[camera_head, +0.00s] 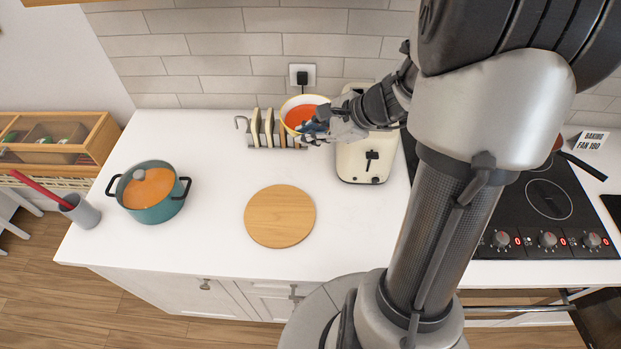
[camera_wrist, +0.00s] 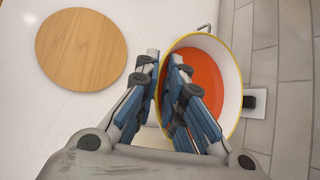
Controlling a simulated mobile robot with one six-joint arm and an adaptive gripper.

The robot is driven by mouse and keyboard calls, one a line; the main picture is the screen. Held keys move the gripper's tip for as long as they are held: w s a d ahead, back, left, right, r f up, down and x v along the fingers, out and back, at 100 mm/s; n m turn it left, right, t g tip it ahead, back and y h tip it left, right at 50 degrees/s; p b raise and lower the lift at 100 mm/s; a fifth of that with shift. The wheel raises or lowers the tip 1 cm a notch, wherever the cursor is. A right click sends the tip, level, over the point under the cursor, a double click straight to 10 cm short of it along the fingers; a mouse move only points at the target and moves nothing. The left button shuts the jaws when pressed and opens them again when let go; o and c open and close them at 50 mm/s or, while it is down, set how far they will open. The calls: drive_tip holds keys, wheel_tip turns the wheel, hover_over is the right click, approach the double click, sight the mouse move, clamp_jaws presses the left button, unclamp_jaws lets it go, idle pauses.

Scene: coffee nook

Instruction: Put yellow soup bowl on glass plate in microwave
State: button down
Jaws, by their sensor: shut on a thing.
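The yellow soup bowl (camera_head: 303,106) has a yellow rim, a white inside and orange-red soup in it. My gripper (camera_head: 322,125) is shut on the bowl's near right rim in the head view and holds it above the back of the counter, by the toast rack and toaster. In the wrist view the bowl (camera_wrist: 231,62) is on the right, with one finger of my gripper (camera_wrist: 166,68) inside it and the other outside the wall. Neither the microwave nor its glass plate shows in either view.
A cream toaster (camera_head: 362,160) and a toast rack (camera_head: 268,132) stand at the wall. A round wooden board (camera_head: 280,216) lies on the white counter (camera_head: 220,240). A teal pot (camera_head: 150,200) and grey utensil cup (camera_head: 80,211) are left. A black hob (camera_head: 548,200) is right.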

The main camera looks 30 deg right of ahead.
wheel_tip(320, 180, down, 20)
drive_tip(key=b, duration=0.6)
drive_tip(key=shift+w+r+b, duration=0.1)
drive_tip(key=shift+r+b, duration=0.1)
drive_tip(key=shift+b, duration=0.15)
drive_tip(key=shift+r, duration=0.1)
drive_tip(key=c, duration=1.7)
unclamp_jaws()
